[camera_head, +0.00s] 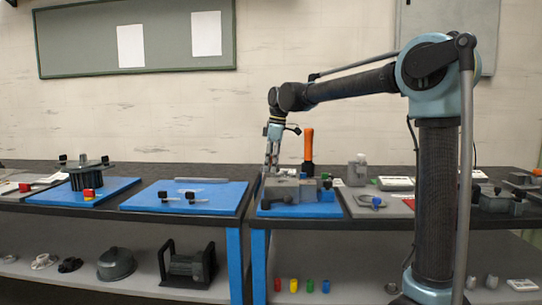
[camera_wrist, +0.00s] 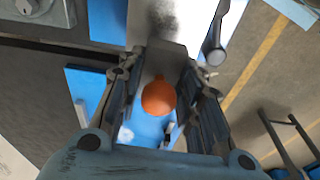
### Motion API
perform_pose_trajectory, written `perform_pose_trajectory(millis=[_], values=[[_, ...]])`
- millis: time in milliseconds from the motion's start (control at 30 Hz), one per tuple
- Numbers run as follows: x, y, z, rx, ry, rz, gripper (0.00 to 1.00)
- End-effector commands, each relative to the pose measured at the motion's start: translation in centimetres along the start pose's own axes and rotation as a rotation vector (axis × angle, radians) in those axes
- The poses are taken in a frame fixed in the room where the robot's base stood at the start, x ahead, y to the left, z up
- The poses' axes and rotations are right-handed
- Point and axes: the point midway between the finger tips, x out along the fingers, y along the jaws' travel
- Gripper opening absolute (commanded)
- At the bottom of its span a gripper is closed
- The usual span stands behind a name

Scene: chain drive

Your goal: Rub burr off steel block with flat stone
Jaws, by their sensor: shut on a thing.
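My gripper (camera_head: 269,166) points down over the left part of the right blue mat (camera_head: 300,210). In the wrist view its two fingers (camera_wrist: 165,62) close on a grey flat slab, which looks like the flat stone (camera_wrist: 160,25); it has a dark smudge. The steel block appears to be the grey block (camera_head: 284,189) on the mat, close below the fingertips. I cannot tell whether stone and block touch, and no burr can be made out. An orange rounded end (camera_wrist: 158,97) shows between the fingers; its contact is unclear.
An upright orange-handled tool (camera_head: 308,145) stands just right of my gripper. Small blue and green blocks (camera_head: 327,194) sit beside the grey block. The left blue mat (camera_head: 165,207) has bare room.

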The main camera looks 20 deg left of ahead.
Motion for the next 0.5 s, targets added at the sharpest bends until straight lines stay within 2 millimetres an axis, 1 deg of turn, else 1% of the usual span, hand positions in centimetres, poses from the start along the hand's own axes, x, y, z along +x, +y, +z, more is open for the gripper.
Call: perform_pose_trajectory(millis=[300,500], values=[[-2.9,0.2,-0.1,0.005,0.000,0.001,0.11],[-4.0,0.2,-0.2,0.006,0.000,0.001,0.11]])
